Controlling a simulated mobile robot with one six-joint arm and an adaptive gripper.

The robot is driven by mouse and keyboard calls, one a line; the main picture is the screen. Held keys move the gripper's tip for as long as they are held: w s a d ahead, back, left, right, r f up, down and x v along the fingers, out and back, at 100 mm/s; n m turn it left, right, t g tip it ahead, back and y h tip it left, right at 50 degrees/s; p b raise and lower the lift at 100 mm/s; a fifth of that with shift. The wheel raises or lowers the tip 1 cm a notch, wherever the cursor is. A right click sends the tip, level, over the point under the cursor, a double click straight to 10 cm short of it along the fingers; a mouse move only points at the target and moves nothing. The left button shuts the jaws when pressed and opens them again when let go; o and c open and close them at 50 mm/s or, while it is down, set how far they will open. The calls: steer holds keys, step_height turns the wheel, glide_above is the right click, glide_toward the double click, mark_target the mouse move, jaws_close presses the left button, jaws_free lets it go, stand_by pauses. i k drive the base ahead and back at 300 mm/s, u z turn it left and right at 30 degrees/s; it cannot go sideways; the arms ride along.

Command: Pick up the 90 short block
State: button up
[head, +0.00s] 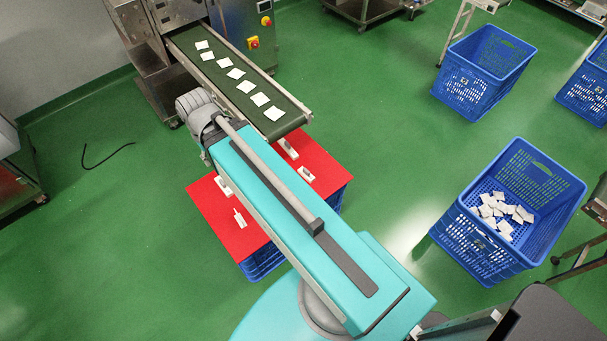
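Several small white pieces lie on a red board (219,211). One white piece (240,218) is near the board's left front part, and another (222,184) is partly covered by my teal body. Two more, a white piece (306,174) and a longer white piece (287,148), lie on the board's right side. They are too small to tell which is the 90 short block. My gripper is hidden; only my grey arm links show beyond the board's back left side.
The red board rests on a blue crate (262,264). A green conveyor (238,84) with several white teabags ends just behind it. A blue crate (475,240) with teabags stands at the right. Another blue crate (470,85) is farther back. Green floor is open between them.

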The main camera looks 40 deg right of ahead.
mark_target(302, 172)
steer(key=k, duration=1.65)
steer(key=z, duration=0.65)
steer(key=i, duration=1)
steer(key=u, duration=0.05)
